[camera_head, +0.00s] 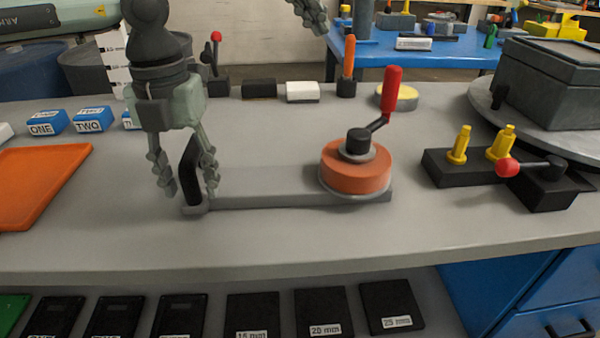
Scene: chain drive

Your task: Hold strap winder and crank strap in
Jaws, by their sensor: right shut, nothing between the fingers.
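The strap winder stands on the grey bench, with an orange drum (355,168), a black hub and a red crank handle (392,90) pointing up. A flat grey bar (265,200) runs left from the drum to an upright black grip (190,168). My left gripper (187,190) points down at this grip, its fingers spread with the grip between or just behind them. Contact is not visible. My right gripper (312,18) is only partly in view at the top edge, high above the bench and away from the crank, shut and empty. No loose strap can be made out.
An orange tray (40,185) lies at left, near blue labelled blocks (92,120). Behind the winder stand a white block (302,92), an orange-handled tool (347,65) and a yellow-topped disc (396,98). At right are a black fixture with yellow pegs (458,145) and a red-knobbed lever (508,167).

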